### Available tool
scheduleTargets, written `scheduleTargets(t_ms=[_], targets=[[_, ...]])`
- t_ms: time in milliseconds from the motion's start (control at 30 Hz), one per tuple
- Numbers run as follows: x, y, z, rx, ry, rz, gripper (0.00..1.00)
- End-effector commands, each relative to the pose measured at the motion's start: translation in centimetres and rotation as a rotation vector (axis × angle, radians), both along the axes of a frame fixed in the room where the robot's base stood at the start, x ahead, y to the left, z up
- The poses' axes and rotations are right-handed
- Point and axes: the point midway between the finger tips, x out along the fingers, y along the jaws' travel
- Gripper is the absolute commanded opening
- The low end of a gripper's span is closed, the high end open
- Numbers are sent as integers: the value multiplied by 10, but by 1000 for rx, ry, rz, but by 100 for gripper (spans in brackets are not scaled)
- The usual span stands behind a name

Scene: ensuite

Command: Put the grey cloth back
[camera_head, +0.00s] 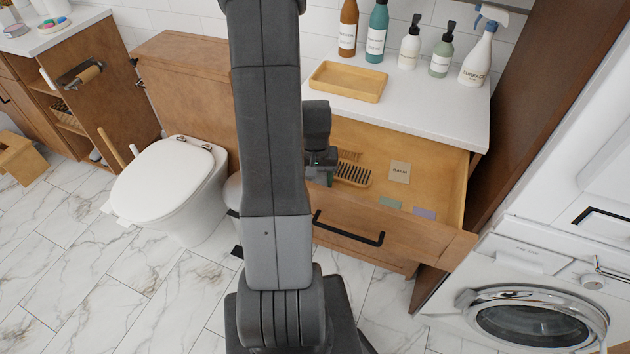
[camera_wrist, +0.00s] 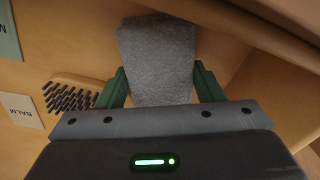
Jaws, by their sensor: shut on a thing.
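The grey cloth (camera_wrist: 157,60) is between the two green fingers of my gripper (camera_wrist: 155,88) in the wrist view, and the fingers are shut on it. It is over the inside of the open wooden drawer (camera_wrist: 75,42); I cannot tell whether it touches the drawer floor. In the head view my gripper (camera_head: 320,178) is at the left part of the drawer (camera_head: 452,192), and my arm hides the cloth there.
In the drawer are a brush (camera_head: 352,175), a balm packet (camera_head: 399,172), a green piece (camera_head: 390,202) and a purple piece (camera_head: 424,213). A wooden tray (camera_head: 348,96) and several bottles stand on the counter (camera_head: 450,110) above. A washing machine (camera_head: 530,290) is at right, a toilet (camera_head: 165,180) at left.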

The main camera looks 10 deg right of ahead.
Motion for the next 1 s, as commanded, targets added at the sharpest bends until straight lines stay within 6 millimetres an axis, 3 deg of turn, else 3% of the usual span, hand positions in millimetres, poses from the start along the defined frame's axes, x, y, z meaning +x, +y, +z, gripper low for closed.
scheduleTargets(t_ms=[467, 500, 600, 1000], targets=[[0, 0, -12, 0, 0, 0, 40], [0, 0, -12, 0, 0, 0, 63], [0, 0, -11, 0, 0, 0, 83], [0, 0, -5, 0, 0, 0, 83]])
